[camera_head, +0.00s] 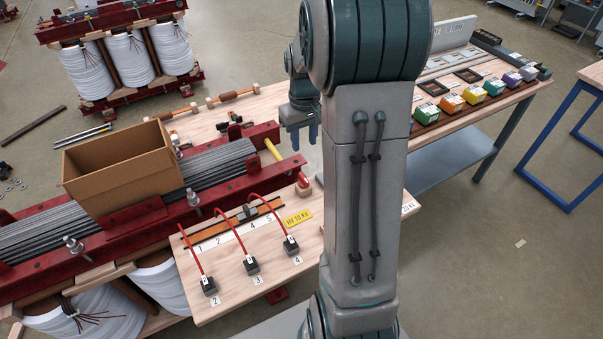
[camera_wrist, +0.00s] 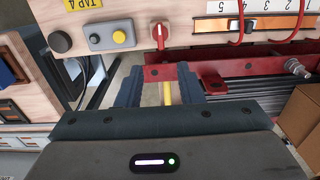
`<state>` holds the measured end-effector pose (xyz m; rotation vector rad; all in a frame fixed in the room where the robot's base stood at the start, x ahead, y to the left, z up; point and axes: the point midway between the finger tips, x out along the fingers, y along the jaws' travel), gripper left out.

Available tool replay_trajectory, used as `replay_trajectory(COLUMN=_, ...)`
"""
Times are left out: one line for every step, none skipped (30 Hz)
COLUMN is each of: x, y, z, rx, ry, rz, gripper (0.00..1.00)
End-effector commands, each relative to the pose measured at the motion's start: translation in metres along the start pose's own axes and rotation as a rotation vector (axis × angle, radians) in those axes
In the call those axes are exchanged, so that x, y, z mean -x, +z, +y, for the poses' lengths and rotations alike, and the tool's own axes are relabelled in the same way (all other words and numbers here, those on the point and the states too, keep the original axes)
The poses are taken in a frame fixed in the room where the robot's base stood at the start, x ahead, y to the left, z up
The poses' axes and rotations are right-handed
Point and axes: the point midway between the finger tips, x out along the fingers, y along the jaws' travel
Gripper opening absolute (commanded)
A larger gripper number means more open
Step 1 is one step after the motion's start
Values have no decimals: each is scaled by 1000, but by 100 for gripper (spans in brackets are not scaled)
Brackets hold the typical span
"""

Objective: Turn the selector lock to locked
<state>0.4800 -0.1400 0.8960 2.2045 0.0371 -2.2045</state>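A small red selector lock (camera_wrist: 160,32) with a lever-like handle sits on a pale wooden panel (camera_wrist: 195,33) at the top of the wrist view. A red part that looks like it shows in the head view (camera_head: 303,186), at the panel's back edge. I cannot read its locked or unlocked marks. My gripper (camera_wrist: 160,82) is open and empty, with its two dark fingers spread. The lock lies just beyond the fingertips, roughly in line with the gap between them, and is not touched. In the head view my gripper (camera_head: 304,137) hangs behind the panel, beyond the red part.
Beside the lock are a grey box with a yellow button (camera_wrist: 118,37) and a black knob (camera_wrist: 60,41). Red cables (camera_head: 236,232) arch over the numbered panel. A cardboard box (camera_head: 122,170) stands on the red-framed core at left. A yellow handle (camera_head: 273,150) lies near my gripper.

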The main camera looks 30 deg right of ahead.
Motion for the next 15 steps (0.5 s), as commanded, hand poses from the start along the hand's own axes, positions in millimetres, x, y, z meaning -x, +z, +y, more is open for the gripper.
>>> replay_trajectory(x=-5, y=0, z=0, rx=1, ry=-1, rz=-3, gripper=34)
replay_trajectory(x=-8, y=0, z=0, rx=1, ry=-1, rz=-3, gripper=34)
replay_trajectory(x=-13, y=0, z=0, rx=1, ry=-1, rz=-3, gripper=34)
replay_trajectory(x=-18, y=0, z=0, rx=1, ry=-1, rz=-4, gripper=34)
replay_trajectory(x=-23, y=0, z=0, rx=1, ry=-2, rz=-4, gripper=34)
replay_trajectory(x=-31, y=1, z=0, rx=1, ry=-2, rz=-6, gripper=34)
replay_trajectory(x=-38, y=0, z=0, rx=1, ry=-2, rz=-5, gripper=34)
replay_trajectory(x=-44, y=0, z=0, rx=1, ry=-2, rz=-6, gripper=34)
replay_trajectory(x=-53, y=1, z=0, rx=1, ry=-2, rz=-6, gripper=34)
replay_trajectory(x=-60, y=1, z=-1, rx=1, ry=-2, rz=-6, gripper=34)
replay_trajectory(x=-66, y=1, z=-1, rx=1, ry=-2, rz=-6, gripper=34)
replay_trajectory(x=-75, y=0, z=-1, rx=1, ry=-2, rz=-5, gripper=34)
replay_trajectory(x=-81, y=1, z=-1, rx=1, ry=-2, rz=-5, gripper=34)
replay_trajectory(x=-88, y=1, z=-1, rx=1, ry=-2, rz=-5, gripper=34)
replay_trajectory(x=-95, y=1, z=-1, rx=1, ry=-2, rz=-6, gripper=34)
